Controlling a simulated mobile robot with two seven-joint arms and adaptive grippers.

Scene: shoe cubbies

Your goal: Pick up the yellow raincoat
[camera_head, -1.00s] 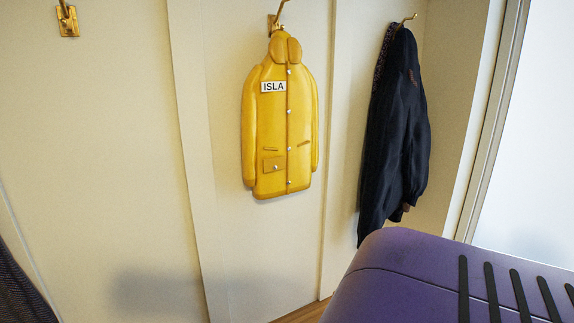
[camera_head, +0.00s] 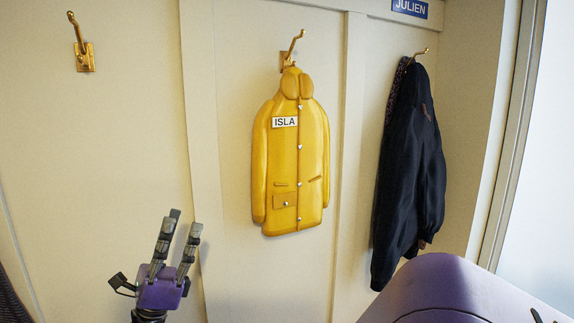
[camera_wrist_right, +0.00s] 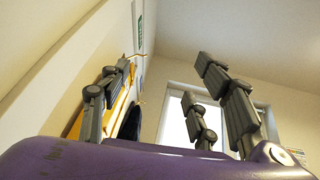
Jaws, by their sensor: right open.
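The yellow raincoat (camera_head: 270,165) hangs on a brass hook (camera_head: 293,48) on the cream wall, with an "ISLA" label on its chest. My right gripper (camera_head: 184,221) is at the lower left of the head view, open and empty, fingers pointing up. It is left of the raincoat and lower than most of it, apart from it in the picture. In the right wrist view the open fingers (camera_wrist_right: 165,85) point upward. Part of the yellow raincoat (camera_wrist_right: 119,108) shows there behind the left finger. My left gripper is not in view.
A dark jacket (camera_head: 410,160) hangs on another hook to the right, below a blue "JULIEN" sign (camera_head: 410,8). An empty brass hook (camera_head: 82,50) is at the upper left. A bright window (camera_head: 545,170) is at the right. My purple arm part fills the lower right.

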